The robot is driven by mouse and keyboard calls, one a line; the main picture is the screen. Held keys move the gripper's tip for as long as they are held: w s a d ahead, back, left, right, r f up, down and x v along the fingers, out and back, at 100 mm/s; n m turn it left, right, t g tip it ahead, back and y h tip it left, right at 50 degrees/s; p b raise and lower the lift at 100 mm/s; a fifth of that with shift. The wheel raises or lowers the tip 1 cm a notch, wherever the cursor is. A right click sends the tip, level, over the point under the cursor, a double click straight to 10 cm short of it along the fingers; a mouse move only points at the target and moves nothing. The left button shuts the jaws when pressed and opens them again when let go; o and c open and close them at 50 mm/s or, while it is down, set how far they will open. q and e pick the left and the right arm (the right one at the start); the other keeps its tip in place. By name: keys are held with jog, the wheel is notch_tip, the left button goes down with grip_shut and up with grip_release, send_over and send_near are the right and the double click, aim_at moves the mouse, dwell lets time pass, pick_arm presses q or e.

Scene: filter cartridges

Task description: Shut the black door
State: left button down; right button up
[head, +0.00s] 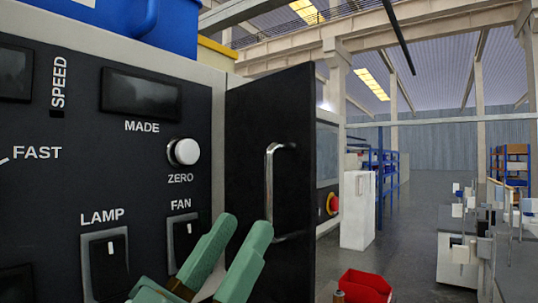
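The black door (250,130) stands open at the right end of the black control panel, swung out toward me. Its face carries an upright silver bar handle (270,185). My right gripper (244,228), with green fingers, comes up from the bottom edge in front of the door's lower part, below and left of the handle. Its two fingers are apart with nothing between them, and I cannot tell whether they touch the door. They hide part of the door's lower left. My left gripper is not in view.
The black panel (60,190) at left has a silver ZERO knob (184,152) and LAMP and FAN rocker switches. Right of the door are a red button (332,204), a white cabinet (357,210) and a red bin (366,286). Floor shows beyond.

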aim_at(267, 188)
jog(key=p+x, duration=0.2)
jog(key=x, duration=0.5)
jog(key=shift+w+r+p, duration=0.1)
jog(key=shift+r+p, duration=0.05)
jog(key=shift+p, duration=0.2)
jog(key=shift+d, duration=0.1)
grip_shut()
